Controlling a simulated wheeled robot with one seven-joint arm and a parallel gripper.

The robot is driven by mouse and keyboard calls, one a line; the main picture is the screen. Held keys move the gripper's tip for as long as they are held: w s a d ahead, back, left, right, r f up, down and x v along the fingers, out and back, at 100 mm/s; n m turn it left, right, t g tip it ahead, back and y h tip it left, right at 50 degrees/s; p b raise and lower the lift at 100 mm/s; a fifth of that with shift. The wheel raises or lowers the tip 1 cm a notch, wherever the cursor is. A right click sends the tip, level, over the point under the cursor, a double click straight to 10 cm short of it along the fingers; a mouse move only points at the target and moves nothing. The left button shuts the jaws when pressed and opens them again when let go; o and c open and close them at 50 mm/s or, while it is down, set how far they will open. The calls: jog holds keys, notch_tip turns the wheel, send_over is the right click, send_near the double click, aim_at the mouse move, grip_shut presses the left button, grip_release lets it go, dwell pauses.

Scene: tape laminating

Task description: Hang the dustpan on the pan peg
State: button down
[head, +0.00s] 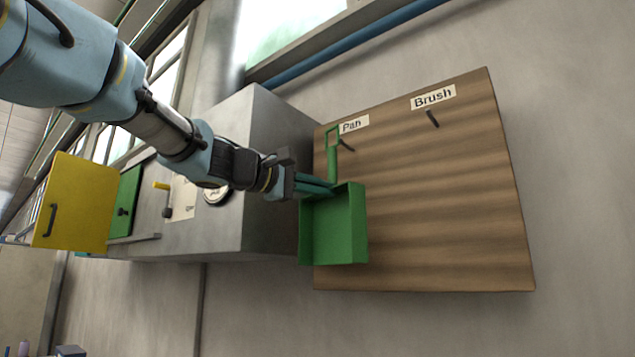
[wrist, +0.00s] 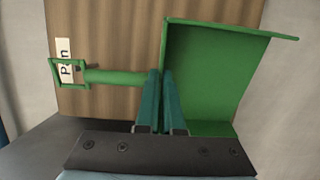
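The green dustpan (head: 333,228) is in front of the left part of the wooden board, pan low and handle upward. My gripper (head: 332,188) is shut on its back wall, near where the handle joins the pan. In the wrist view the fingers (wrist: 162,78) close on both sides of that wall, and the dustpan (wrist: 212,75) reaches right. The handle's square loop (head: 332,137) appears just left of the dark pan peg (head: 347,144), under the "Pan" label (head: 354,124). The loop (wrist: 68,73) overlaps the label in the wrist view.
The wooden board (head: 450,210) is on the wall. A second dark peg (head: 432,118) under the "Brush" label (head: 433,97) is empty. A grey cabinet (head: 270,150) stands out at the board's left, close to my arm.

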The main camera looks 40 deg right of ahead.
aim_at(337, 200)
jog(key=shift+w+d+f+p, duration=0.1)
jog(key=shift+w+d+p, duration=0.1)
jog(key=shift+d+p, duration=0.35)
jog(key=shift+w+d+r+p, duration=0.1)
jog(key=shift+w+d+p, duration=0.1)
jog(key=shift+d, duration=0.7)
jog(key=shift+w+d+f+p, duration=0.15)
jog(key=shift+d+p, duration=0.25)
jog(key=shift+d, duration=0.3)
jog(key=shift+w+d+f+b, duration=0.15)
jog(key=shift+d+f+b, duration=0.45)
jog(key=shift+b, duration=0.25)
jog(key=shift+d, duration=0.15)
